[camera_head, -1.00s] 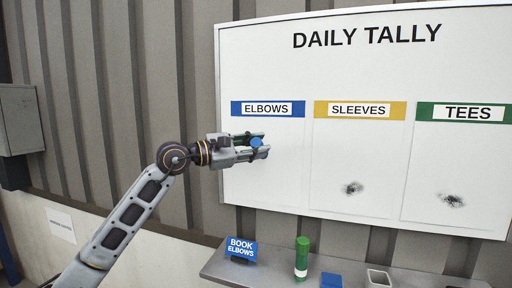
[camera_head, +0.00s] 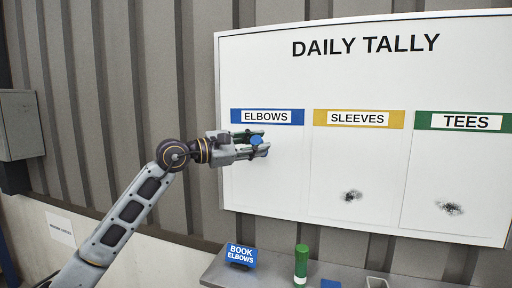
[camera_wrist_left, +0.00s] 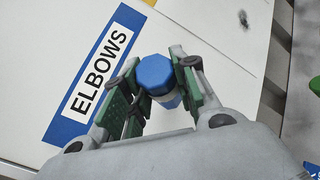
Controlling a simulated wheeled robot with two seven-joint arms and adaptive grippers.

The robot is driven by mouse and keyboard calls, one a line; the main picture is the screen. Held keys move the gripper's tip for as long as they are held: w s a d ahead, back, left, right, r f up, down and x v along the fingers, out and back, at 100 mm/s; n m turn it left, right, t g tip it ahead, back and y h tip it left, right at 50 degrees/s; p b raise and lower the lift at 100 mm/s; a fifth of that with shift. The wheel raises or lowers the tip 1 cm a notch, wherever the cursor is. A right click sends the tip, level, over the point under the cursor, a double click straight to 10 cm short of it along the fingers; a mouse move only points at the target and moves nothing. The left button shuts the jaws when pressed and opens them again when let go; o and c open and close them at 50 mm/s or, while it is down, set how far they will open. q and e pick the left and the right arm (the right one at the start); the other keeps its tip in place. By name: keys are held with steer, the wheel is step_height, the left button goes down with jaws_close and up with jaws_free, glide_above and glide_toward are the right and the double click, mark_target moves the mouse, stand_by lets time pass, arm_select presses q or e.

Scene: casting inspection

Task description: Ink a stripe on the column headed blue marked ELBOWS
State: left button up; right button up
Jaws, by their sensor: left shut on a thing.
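The whiteboard titled DAILY TALLY (camera_head: 365,75) has a column with a blue header marked ELBOWS (camera_head: 267,117); the header also shows in the left wrist view (camera_wrist_left: 88,78). The ELBOWS column (camera_head: 265,185) shows no stripe in its visible part. My left gripper (camera_head: 262,146) is in front of the column's upper part, just below the header. It is shut on a blue-capped marker (camera_wrist_left: 155,76), whose blue end faces the wrist camera. The marker's tip is hidden, so I cannot tell whether it touches the board. My right gripper is not in view.
Yellow SLEEVES (camera_head: 359,118) and green TEES (camera_head: 465,121) columns carry dark smudges.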

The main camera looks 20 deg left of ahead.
mark_target(256, 136)
arm_select(q)
steer(key=shift+r, duration=0.1)
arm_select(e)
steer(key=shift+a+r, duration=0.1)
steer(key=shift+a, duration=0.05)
arm_select(q)
steer(key=shift+r+p, duration=0.4)
steer(key=shift+r, duration=0.2)
steer(key=shift+r+p, duration=0.5)
steer(key=shift+r, duration=0.35)
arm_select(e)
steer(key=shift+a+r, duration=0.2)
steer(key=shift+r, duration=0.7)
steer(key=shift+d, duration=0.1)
arm_select(q)
steer(key=shift+f, duration=0.15)
steer(key=shift+f+b, duration=0.9)
steer(key=shift+b, duration=0.05)
steer(key=shift+f+b, duration=0.35)
steer(key=shift+f, duration=0.15)
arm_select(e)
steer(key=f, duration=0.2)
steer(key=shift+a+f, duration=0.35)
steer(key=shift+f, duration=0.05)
